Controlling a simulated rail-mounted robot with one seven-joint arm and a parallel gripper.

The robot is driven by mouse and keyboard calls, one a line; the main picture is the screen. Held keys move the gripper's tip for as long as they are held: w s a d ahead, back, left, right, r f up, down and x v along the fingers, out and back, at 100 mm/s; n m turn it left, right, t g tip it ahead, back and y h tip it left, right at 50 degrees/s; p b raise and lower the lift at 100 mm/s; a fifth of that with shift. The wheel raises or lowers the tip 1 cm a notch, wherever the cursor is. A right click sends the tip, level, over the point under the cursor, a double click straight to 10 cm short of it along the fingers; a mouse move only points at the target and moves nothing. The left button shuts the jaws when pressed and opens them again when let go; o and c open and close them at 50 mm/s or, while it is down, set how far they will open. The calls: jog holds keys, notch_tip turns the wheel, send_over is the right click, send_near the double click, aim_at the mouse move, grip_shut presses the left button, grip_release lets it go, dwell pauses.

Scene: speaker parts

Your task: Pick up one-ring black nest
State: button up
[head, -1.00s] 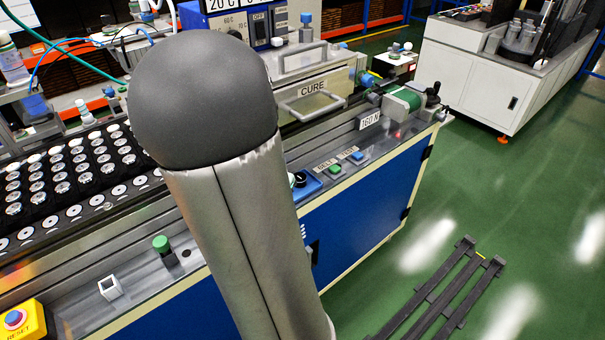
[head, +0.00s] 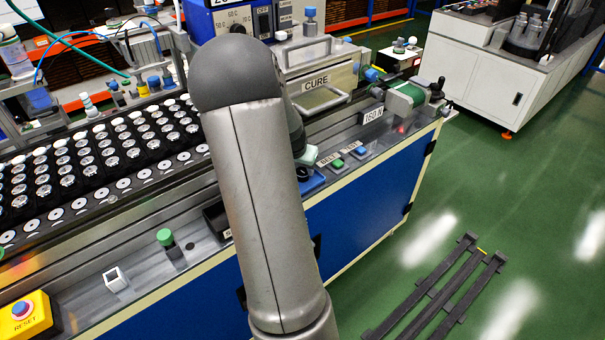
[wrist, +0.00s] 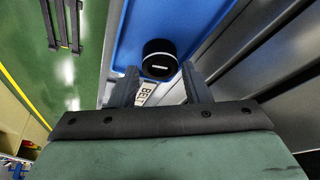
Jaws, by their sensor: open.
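A black round piece (wrist: 159,60) with a thin pale rim line and a small white mark stands on a blue tray-like surface (wrist: 135,27) in the wrist view. My gripper (wrist: 161,84) is open, with one dark finger on each side and the black piece just beyond and between the fingertips. No contact can be made out. Part of the blue tray (head: 312,183) shows beside the arm.
A BELT label (wrist: 148,94) lies between the fingers. Green (head: 337,164) and blue (head: 360,152) buttons sit right of the tray. Rows of black nests (head: 100,160) fill the rack at left.

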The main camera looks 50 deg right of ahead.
jog(key=shift+x, duration=0.9)
jog(key=shift+c, duration=0.3)
jog(key=c, duration=0.6)
